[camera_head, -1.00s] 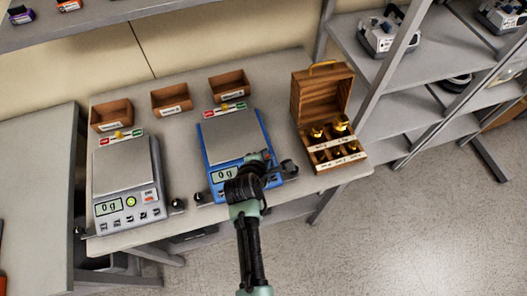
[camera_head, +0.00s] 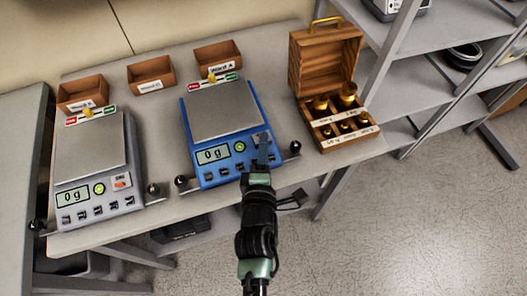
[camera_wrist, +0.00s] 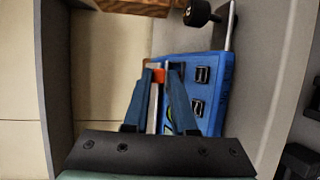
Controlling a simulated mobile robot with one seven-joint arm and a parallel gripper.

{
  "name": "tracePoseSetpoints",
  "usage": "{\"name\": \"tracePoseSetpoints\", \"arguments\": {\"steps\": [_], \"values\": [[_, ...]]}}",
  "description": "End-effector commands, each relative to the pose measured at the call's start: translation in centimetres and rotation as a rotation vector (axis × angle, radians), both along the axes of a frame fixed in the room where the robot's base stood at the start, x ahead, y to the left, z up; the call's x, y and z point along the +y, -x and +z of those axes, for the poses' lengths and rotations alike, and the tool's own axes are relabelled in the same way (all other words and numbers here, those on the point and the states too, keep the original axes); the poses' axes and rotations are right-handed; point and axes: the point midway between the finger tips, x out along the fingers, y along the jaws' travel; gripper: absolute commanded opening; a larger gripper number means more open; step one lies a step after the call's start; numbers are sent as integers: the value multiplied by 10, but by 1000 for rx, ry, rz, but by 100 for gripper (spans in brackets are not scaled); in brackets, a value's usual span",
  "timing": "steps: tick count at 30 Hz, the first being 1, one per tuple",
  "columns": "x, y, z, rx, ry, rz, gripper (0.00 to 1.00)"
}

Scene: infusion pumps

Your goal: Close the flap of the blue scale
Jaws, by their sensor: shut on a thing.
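The blue scale (camera_head: 222,110) stands on the table with a grey weighing plate and a display reading 0 g. My gripper (camera_head: 263,143) is at the right part of its front panel. In the wrist view, the fingers of my gripper (camera_wrist: 159,72) are closed around a thin white and orange piece, which appears to be the flap (camera_wrist: 156,95), beside the black buttons of the blue scale (camera_wrist: 215,95). In the head view my gripper hides the flap, so I cannot tell its angle.
A grey scale (camera_head: 90,150) stands to the left. Three small brown boxes, such as the one at the right (camera_head: 217,57), line the back. An open wooden case of brass weights (camera_head: 325,65) stands to the right. Black knobs (camera_head: 295,147) stick out at the table's front edge.

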Motion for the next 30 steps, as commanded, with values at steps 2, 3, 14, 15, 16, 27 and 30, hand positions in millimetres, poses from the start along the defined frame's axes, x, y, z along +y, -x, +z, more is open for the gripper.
{"name": "tracePoseSetpoints", "arguments": {"steps": [2, 3, 14, 15, 16, 27, 30], "values": [[0, 0, -8, -28, -9, 1, 0], [0, 1, -7, -39, -13, 1, 0], [1, 1, -5, -93, -31, 2, 0], [1, 1, -4, -95, -31, 2, 0], [1, 1, -4, -96, -31, 2, 0], [1, 1, -3, -97, -31, 3, 28], [1, 1, -3, -97, -31, 2, 46]]}}
